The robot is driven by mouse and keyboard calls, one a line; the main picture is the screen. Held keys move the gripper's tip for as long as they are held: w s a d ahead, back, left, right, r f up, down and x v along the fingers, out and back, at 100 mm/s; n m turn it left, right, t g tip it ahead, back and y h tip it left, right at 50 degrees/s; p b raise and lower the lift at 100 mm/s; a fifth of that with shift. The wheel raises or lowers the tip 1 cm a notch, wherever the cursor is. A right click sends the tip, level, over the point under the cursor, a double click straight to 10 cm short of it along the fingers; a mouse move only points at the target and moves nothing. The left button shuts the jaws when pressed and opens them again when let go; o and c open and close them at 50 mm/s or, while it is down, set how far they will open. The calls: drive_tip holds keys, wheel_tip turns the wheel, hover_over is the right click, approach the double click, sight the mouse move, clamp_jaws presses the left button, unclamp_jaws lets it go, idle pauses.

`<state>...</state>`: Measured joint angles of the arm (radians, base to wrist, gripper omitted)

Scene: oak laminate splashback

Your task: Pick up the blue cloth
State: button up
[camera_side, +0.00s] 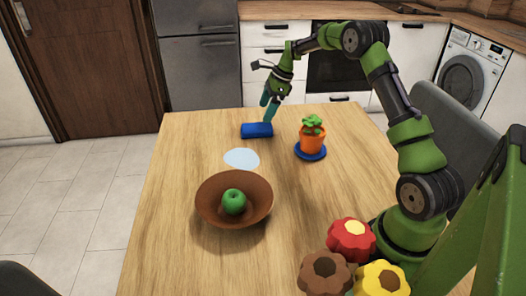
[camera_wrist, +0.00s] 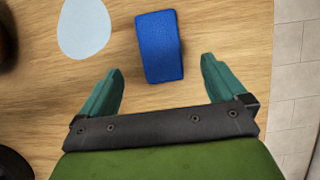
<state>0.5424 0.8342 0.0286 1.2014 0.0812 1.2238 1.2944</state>
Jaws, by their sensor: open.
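The blue cloth (camera_side: 257,130) is a small, block-shaped bundle lying on the table near its far edge. In the wrist view the blue cloth (camera_wrist: 159,46) lies ahead of the fingers, roughly in line with the gap between them. My gripper (camera_side: 268,104) is above the cloth's right end in the side view, pointing down. Whether the fingertips are level with the cloth I cannot tell.
A pale blue round patch (camera_side: 242,158) lies near the cloth. A brown bowl (camera_side: 212,209) holds a green apple (camera_side: 234,202). An orange potted plant (camera_side: 312,138) stands on a blue saucer (camera_side: 311,155) to the right. Flower-shaped pieces (camera_side: 351,240) sit at the near right. The table's left side is clear.

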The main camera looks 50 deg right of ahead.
sight(257, 126)
drive_tip(key=x, duration=0.7)
drive_tip(key=shift+w+a+f, duration=0.1)
drive_tip(key=shift+f, duration=0.05)
drive_tip(key=shift+c, duration=0.3)
drive_tip(key=c, duration=1)
